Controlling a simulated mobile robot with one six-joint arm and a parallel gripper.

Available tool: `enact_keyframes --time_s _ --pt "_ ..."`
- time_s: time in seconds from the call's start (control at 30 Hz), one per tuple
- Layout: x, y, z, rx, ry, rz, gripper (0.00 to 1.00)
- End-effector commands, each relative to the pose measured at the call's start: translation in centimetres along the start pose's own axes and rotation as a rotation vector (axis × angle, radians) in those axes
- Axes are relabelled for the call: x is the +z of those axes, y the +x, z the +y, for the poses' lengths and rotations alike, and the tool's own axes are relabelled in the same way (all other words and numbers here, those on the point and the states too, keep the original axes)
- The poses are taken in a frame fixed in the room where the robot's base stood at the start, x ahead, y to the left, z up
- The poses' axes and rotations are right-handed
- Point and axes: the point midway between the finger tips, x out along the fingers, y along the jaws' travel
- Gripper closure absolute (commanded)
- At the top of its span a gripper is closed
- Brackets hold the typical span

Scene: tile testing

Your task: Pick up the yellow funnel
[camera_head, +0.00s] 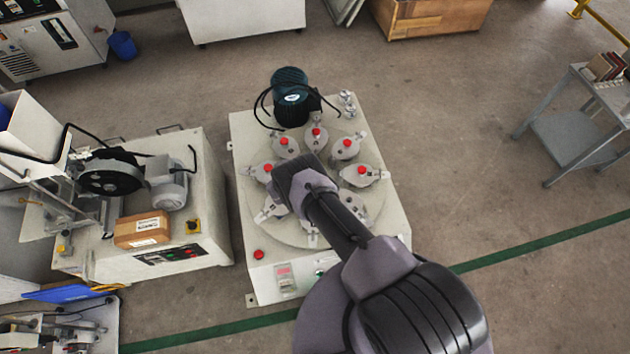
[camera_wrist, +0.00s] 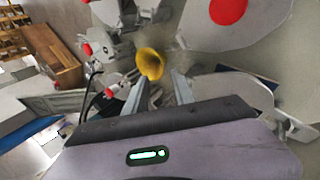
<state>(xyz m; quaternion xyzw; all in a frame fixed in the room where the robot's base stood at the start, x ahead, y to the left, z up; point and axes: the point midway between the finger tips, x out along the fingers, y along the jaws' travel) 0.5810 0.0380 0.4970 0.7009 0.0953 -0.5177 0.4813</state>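The yellow funnel (camera_wrist: 150,62) shows in the wrist view, its round mouth facing the camera, just beyond my fingertips and nearer the left finger. My gripper (camera_wrist: 161,80) is open, its two thin grey fingers apart with nothing visibly held between them. I cannot tell whether a finger touches the funnel. In the head view my gripper (camera_head: 296,180) is over the round testing machine (camera_head: 240,150), and the funnel does not show there; my arm covers part of the machine.
Several grey clamp stations with red knobs (camera_head: 361,170) ring the machine's plate, close around my gripper. A dark green motor (camera_head: 290,92) stands at the machine's back. A second machine with a cardboard box (camera_head: 142,229) is to the left. Open floor lies to the right.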

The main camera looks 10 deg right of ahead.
Motion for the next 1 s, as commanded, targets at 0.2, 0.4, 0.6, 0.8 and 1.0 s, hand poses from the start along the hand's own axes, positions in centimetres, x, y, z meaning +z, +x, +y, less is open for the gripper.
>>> enact_keyframes --time_s 0.2,0.4,0.6,0.8,1.0 --pt "0.0 5.8 -0.5 0.0 0.002 -0.001 0.69" --pt "-0.2 8.1 -0.4 0.001 0.003 0.0 0.69" --pt "-0.3 11.2 -0.3 0.0 0.002 -0.001 0.69" --pt "-0.4 11.2 0.1 -0.001 -0.001 0.0 0.69" --pt "-0.3 11.2 0.1 -0.001 0.0 0.0 0.91"
